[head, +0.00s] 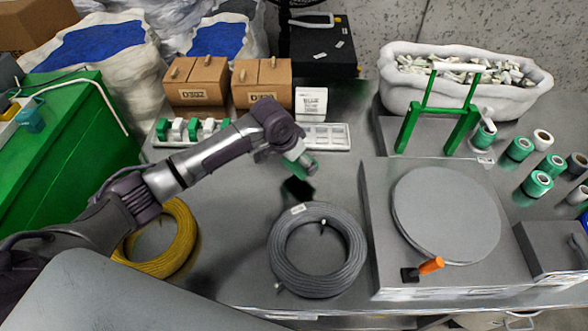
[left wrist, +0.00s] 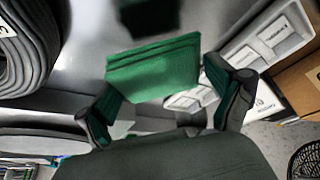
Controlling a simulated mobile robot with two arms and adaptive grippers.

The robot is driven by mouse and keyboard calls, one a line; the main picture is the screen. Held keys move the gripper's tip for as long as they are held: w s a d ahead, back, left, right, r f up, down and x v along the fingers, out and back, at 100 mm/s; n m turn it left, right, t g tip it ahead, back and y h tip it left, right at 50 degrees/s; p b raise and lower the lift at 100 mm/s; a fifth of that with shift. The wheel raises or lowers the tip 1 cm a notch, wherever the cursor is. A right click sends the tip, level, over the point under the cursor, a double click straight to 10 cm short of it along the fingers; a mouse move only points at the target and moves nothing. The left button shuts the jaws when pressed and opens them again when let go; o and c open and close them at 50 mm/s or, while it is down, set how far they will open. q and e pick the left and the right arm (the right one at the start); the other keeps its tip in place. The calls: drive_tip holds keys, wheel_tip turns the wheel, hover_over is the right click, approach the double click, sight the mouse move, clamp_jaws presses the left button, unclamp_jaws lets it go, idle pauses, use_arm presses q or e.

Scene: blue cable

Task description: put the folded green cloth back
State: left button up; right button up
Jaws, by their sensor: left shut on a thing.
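The folded green cloth (left wrist: 152,72) is between the fingers of my left gripper (left wrist: 163,98) in the left wrist view, its layered edge showing. In the head view my left gripper (head: 301,160) is held above the table, in front of the white tray, and a bit of green shows at its tip. The white tray (head: 328,138) has empty compartments at its right end and several upright green and white folded pieces (head: 190,130) at its left. Its middle is partly hidden by my arm. My right gripper is not in view.
A grey cable coil (head: 318,250) lies in front of the gripper, a yellow coil (head: 165,245) to the left. Cardboard boxes (head: 196,82) stand behind the tray. A grey platform with a round plate (head: 446,215) and a green frame (head: 438,110) are to the right.

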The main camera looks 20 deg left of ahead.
sight(294, 177)
use_arm(q)
drive_tip(key=shift+s+a+f, duration=0.2)
drive_tip(key=shift+a+f, duration=0.25)
drive_tip(key=shift+a, duration=0.1)
drive_tip(key=shift+f, duration=1.9)
drive_tip(key=shift+f, duration=0.15)
drive_tip(key=o, duration=0.8)
drive_tip(key=shift+c, duration=0.2)
drive_tip(key=shift+r, duration=0.3)
drive_tip(key=v, duration=1.1)
drive_tip(key=shift+r+p, duration=0.35)
drive_tip(key=shift+p, duration=0.1)
